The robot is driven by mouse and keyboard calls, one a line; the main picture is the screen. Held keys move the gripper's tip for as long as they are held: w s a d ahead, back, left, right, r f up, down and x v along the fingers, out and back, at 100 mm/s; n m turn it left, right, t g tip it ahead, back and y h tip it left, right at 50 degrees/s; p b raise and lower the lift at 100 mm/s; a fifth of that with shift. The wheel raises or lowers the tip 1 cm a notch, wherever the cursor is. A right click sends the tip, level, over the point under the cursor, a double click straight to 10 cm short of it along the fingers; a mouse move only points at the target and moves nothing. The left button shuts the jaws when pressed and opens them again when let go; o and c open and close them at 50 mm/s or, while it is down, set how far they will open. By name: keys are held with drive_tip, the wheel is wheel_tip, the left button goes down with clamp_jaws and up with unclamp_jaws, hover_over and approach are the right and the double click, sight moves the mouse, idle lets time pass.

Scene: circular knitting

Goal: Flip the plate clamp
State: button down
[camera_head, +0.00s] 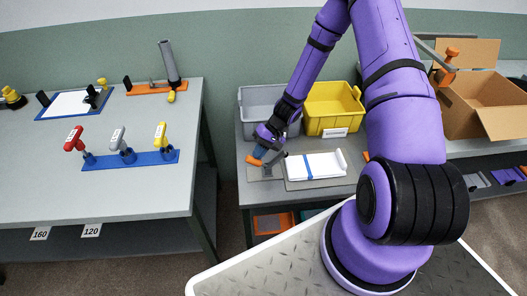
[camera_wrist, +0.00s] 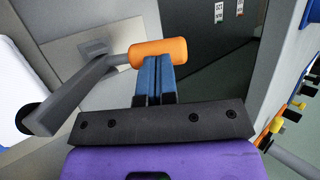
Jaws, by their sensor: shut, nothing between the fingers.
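The plate clamp has a grey lever (camera_wrist: 85,92) with an orange handle (camera_wrist: 160,50) at its end. In the wrist view the lever slants up from lower left to the handle. In the head view the orange handle (camera_head: 254,161) is small, low over the left part of the middle table. My gripper (camera_wrist: 154,62) has blue fingers pressed together, with nothing between them. The fingertips are right at the handle's lower edge; I cannot tell if they touch it. In the head view my gripper (camera_head: 260,152) partly hides the clamp.
A white stack with a blue band (camera_head: 315,167) lies right of the clamp. Grey (camera_head: 255,97) and yellow (camera_head: 333,107) bins stand behind. A cardboard box (camera_head: 485,110) is at the right. The left table (camera_head: 110,190) holds red, grey and yellow-handled tools; a floor gap separates the tables.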

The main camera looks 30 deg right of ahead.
sight(251, 157)
drive_tip(key=shift+w+a+f+g+h, duration=0.25)
drive_tip(key=shift+a+h, duration=0.2)
drive_tip(key=shift+h, duration=0.35)
drive_tip(key=shift+w+a+f+g+h, duration=0.1)
drive_tip(key=shift+a+f+g+h, duration=0.25)
drive_tip(key=shift+h, duration=0.45)
drive_tip(key=shift+w+a+f, duration=0.1)
drive_tip(key=shift+a+f, duration=0.2)
drive_tip(key=shift+a, duration=0.05)
drive_tip(key=a+v, duration=0.1)
drive_tip(key=v, duration=1.3)
drive_tip(key=shift+w+r+m, duration=0.15)
drive_tip(key=shift+r+m, duration=0.1)
drive_tip(key=shift+m, duration=0.05)
drive_tip(key=shift+a, duration=0.1)
